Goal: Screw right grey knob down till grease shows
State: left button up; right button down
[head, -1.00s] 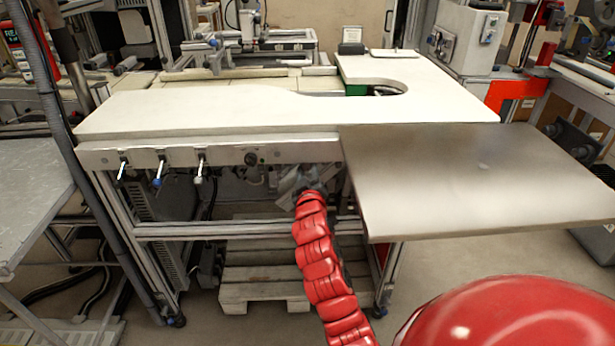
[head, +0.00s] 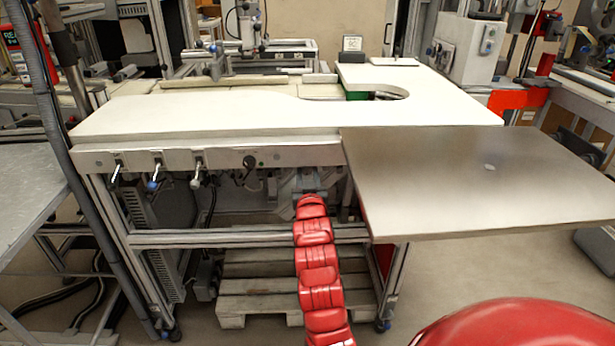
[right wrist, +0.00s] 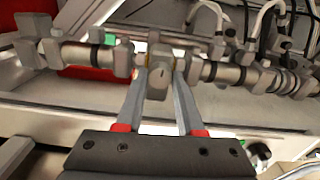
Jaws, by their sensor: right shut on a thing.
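In the right wrist view, a grey knob (right wrist: 157,82) sits in the middle on a row of metal fittings. My right gripper (right wrist: 160,68) has its two grey fingers on either side of the knob and is shut on it. In the head view, my right gripper (head: 309,187) is under the white bench top at the end of my red arm, and the knob is too small and shaded to make out. I see no grease around the knob. My left gripper is not in view.
The white bench top (head: 230,112) and a steel plate (head: 480,190) overhang the work area. Levers (head: 157,170) and a black knob (head: 249,161) stick out of the front panel. Below are a frame bar (head: 200,239) and a wooden pallet (head: 262,290). More pipe fittings (right wrist: 220,72) flank the knob.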

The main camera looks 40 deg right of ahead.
jog(key=shift+f, duration=0.1)
jog(key=c, duration=0.5)
grip_release()
jog(key=shift+p+v, duration=4.8)
jog(key=shift+v, duration=3.95)
jog(key=shift+w+a, duration=0.1)
